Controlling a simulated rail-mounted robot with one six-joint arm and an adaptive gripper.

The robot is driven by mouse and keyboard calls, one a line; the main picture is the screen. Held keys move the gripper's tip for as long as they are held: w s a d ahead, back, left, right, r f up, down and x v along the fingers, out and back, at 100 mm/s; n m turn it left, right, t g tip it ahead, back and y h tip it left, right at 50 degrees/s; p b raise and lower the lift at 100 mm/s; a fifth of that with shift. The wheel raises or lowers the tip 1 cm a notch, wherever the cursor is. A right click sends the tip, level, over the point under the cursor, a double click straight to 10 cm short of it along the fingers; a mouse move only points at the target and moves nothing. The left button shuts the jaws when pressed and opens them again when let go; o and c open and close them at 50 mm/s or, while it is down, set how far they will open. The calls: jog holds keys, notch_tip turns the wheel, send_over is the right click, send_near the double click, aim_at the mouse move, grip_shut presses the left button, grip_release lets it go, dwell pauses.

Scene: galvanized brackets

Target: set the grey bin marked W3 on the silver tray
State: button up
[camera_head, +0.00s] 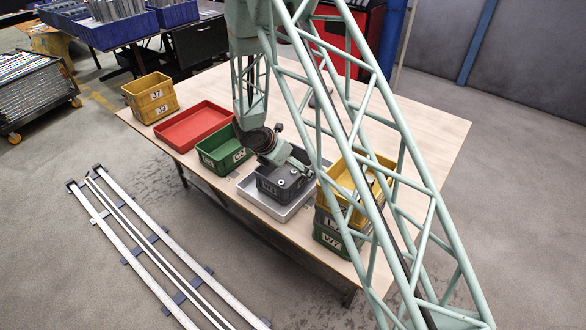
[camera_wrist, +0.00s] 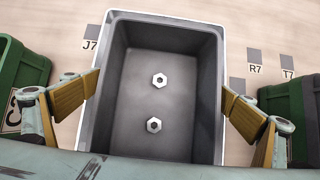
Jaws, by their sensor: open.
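The grey bin (camera_head: 272,190) stands on the silver tray (camera_head: 250,200) in the head view; the tray's edge shows on its near side. The bin's front label is small and hard to read. In the wrist view the grey bin (camera_wrist: 140,60) is upright, with two hex nuts (camera_wrist: 160,80) on its floor. My gripper (camera_wrist: 161,91) is open above it, with one yellow-padded finger at each long side. I cannot tell whether the pads touch the rim. In the head view my gripper (camera_head: 292,165) is partly hidden by my arm.
A green bin (camera_head: 222,150) and a red tray (camera_head: 195,125) lie left of the silver tray; yellow bins (camera_head: 150,97) stand farther left. Close on the right is a stack with a yellow bin (camera_head: 345,205) above a green one marked W7 (camera_head: 331,240).

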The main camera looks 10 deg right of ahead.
jog(key=p+v, duration=0.1)
jog(key=v, duration=0.6)
jog(key=shift+r, duration=0.3)
jog(key=shift+s+a, duration=0.1)
jog(key=shift+s, duration=0.05)
dwell(0.3)
